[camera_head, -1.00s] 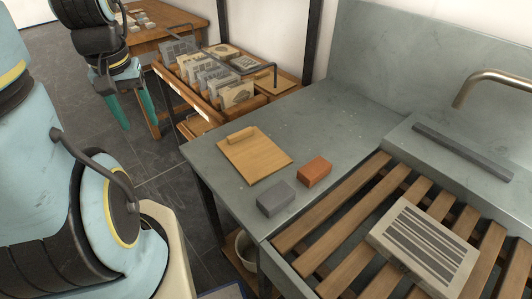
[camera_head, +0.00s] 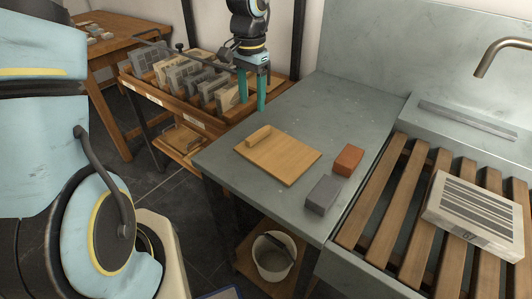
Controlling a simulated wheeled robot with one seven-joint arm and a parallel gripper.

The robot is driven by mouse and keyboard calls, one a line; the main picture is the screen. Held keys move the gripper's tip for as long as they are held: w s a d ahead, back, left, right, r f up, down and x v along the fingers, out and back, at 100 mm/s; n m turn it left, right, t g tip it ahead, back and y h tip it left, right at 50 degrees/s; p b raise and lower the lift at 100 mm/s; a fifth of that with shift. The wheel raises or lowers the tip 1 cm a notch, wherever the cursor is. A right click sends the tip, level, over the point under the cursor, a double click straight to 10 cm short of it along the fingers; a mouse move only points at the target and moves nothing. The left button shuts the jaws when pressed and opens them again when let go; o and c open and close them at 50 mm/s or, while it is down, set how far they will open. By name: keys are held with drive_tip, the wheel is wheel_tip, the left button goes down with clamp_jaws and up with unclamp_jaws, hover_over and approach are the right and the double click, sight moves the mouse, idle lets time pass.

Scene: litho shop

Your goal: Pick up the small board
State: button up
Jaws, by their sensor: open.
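The small board (camera_head: 284,160) is a light wooden square lying flat on the grey counter, near its left end.
A grey block (camera_head: 322,195) and a red-brown block (camera_head: 348,160) lie just right of the board. A slatted wooden rack (camera_head: 379,187) holds a striped stone (camera_head: 474,213). A wooden cart (camera_head: 190,118) with upright slabs stands behind left. A bucket (camera_head: 273,255) sits below.

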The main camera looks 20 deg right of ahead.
sight(257, 134)
drive_tip(key=f, duration=0.3)
drive_tip(key=f+p, duration=0.1)
drive_tip(key=f, duration=0.3)
drive_tip(key=f+p, duration=0.1)
drive_tip(key=f, duration=0.3)
drive_tip(key=shift+s+d, duration=0.2)
drive_tip(key=shift+d, duration=0.2)
drive_tip(key=shift+c, duration=0.2)
clamp_jaws()
drive_tip(key=shift+r, duration=0.1)
